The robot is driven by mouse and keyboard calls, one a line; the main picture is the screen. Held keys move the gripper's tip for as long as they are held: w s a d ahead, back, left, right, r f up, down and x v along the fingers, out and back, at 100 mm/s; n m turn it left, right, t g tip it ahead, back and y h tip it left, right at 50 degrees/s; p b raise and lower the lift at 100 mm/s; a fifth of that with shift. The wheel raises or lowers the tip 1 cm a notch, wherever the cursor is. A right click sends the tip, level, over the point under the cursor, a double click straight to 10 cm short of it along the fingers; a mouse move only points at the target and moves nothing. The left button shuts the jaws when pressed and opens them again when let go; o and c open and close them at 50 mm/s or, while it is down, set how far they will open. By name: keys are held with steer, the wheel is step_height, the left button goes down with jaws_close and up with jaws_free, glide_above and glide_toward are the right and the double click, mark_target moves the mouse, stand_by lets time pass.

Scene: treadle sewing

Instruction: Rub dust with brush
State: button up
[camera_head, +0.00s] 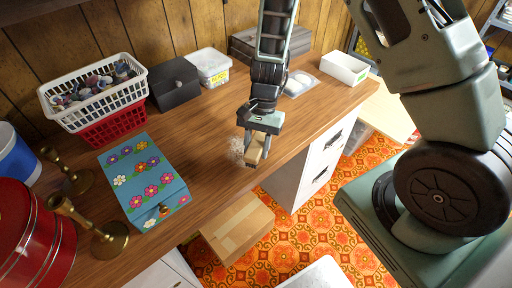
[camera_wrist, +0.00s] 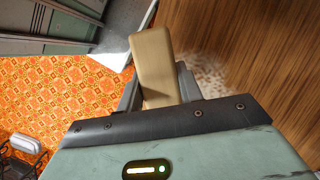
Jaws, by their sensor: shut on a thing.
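My gripper (camera_head: 259,139) is shut on a brush with a tan wooden block (camera_head: 255,150) and dark bristles at its lower end. The brush hangs at the front edge of the wooden table (camera_head: 215,130), over or very near it. In the wrist view the tan brush block (camera_wrist: 154,65) stands up between the fingers. A pale speckled patch of dust (camera_head: 237,150) lies on the table just left of the brush; it also shows in the wrist view (camera_wrist: 205,75), right of the brush. I cannot tell whether the bristles touch the table.
A blue flowered box (camera_head: 140,165), brass candlesticks (camera_head: 105,238) and a red tin (camera_head: 30,240) stand on the left. A white basket (camera_head: 118,113), dark box (camera_head: 175,82) and white tub (camera_head: 209,66) stand at the back. A cardboard box (camera_head: 250,230) sits below the front edge.

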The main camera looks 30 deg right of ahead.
steer(key=shift+r+p, duration=1.35)
steer(key=shift+r, duration=0.5)
